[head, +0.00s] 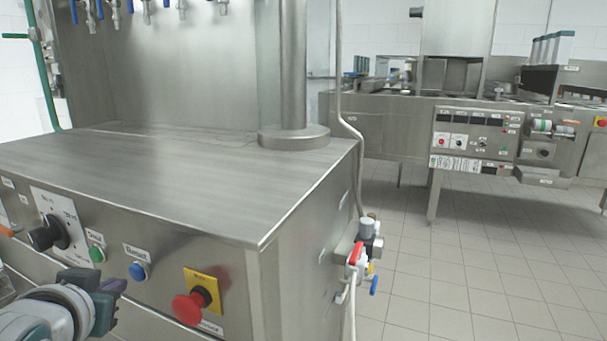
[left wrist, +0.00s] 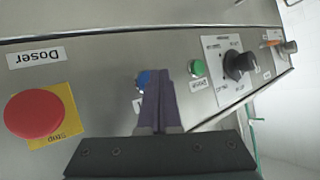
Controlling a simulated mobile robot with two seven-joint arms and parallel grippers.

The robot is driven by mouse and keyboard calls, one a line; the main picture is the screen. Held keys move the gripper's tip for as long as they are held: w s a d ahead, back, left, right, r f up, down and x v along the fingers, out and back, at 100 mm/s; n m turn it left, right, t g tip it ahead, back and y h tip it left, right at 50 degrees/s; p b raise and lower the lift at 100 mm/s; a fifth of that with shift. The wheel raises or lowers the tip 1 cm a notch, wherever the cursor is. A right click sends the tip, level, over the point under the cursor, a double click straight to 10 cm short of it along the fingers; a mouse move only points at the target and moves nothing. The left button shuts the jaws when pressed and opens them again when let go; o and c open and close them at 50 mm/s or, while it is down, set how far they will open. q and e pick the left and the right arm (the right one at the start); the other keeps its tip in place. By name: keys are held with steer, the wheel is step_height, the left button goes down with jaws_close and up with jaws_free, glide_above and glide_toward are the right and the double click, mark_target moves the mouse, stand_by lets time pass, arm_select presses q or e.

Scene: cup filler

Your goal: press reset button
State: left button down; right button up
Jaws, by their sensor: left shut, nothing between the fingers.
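The blue reset button (head: 139,271) is on the front panel of the steel machine, below a small white label. In the left wrist view the blue button (left wrist: 143,78) shows just behind the fingertips, partly covered by them. My left gripper (head: 120,286) is shut and empty, with its purple fingers pointing at the panel just left of and below the button. The shut fingers also show in the left wrist view (left wrist: 158,84). Whether they touch the button cannot be told. My right gripper is not in view.
A green button (head: 97,254) and a black rotary knob (head: 47,235) are left of the blue button. A red emergency stop (head: 188,308) on a yellow plate (head: 205,285) is to its right. Valves (head: 361,255) stick out at the machine's right side. Open tiled floor lies beyond.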

arm_select(q)
steer(key=s+a+p, duration=0.2)
steer(key=s+p, duration=0.2)
steer(key=s, duration=0.1)
steer(key=shift+s+a, duration=0.15)
steer(key=shift+s, duration=0.15)
steer(key=shift+r, duration=0.1)
stand_by(0.7)
steer(key=s+d+r+m+g+h+p, duration=0.15)
steer(key=s+d+r+g+p, duration=0.3)
steer(key=s+r+p, duration=0.5)
steer(key=s+d+r+m+g+h+p, duration=0.15)
steer(key=s+d+r+g+p, duration=0.4)
steer(key=s+r, duration=0.75)
step_height(320, 180, up, 35)
steer(key=s+t+p, duration=0.1)
steer(key=p, duration=3.7)
steer(key=shift+s+d+n+t, duration=0.2)
steer(key=shift+d+n+t, duration=0.05)
steer(key=shift+n+t, duration=0.05)
steer(key=shift+r, duration=0.1)
